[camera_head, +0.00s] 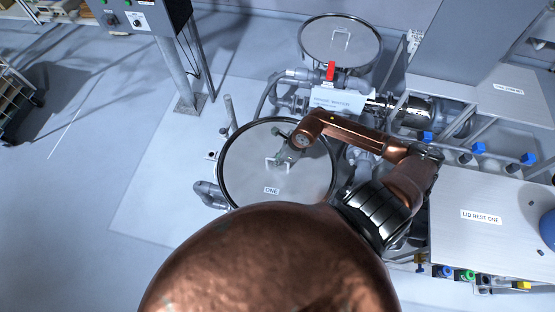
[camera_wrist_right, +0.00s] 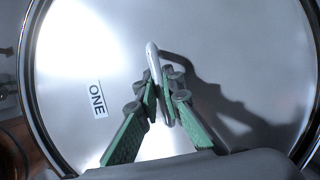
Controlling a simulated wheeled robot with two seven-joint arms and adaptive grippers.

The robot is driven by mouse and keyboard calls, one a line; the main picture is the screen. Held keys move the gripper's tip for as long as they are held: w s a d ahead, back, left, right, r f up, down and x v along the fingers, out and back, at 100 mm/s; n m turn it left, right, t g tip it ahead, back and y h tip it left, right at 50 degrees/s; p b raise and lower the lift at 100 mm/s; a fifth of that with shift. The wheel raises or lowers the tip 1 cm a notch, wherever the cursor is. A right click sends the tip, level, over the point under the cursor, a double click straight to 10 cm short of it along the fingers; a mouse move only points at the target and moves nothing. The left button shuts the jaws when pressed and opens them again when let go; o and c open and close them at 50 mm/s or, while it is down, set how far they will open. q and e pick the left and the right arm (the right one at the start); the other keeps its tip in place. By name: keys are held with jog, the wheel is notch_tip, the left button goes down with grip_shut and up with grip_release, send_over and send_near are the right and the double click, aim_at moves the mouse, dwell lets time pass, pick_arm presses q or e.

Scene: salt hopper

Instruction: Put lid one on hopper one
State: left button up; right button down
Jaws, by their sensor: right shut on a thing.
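Lid one (camera_head: 250,180) is a round grey metal disc with a dark rim, a loop handle and a label reading ONE. It covers the place of hopper one, whose body is mostly hidden beneath it. I cannot tell whether the lid rests on the hopper rim or hangs a little above it. My right gripper (camera_head: 285,158) is over the middle of the lid. In the right wrist view its green-padded fingers (camera_wrist_right: 160,105) are shut on the upright handle (camera_wrist_right: 154,65) of lid one (camera_wrist_right: 90,50). My left gripper is not in view.
Another round lid with a handle (camera_head: 318,45) lies behind. A red-handled valve (camera_head: 331,70) and pipes stand between the two. The plate labelled LID REST ONE (camera_head: 480,190) at right is mostly bare, with a blue round thing (camera_head: 547,229) at its edge. Floor is clear at left.

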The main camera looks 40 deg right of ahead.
jog(key=c, duration=2)
grip_release()
jog(key=shift+f, duration=0.1)
jog(key=v, duration=1.2)
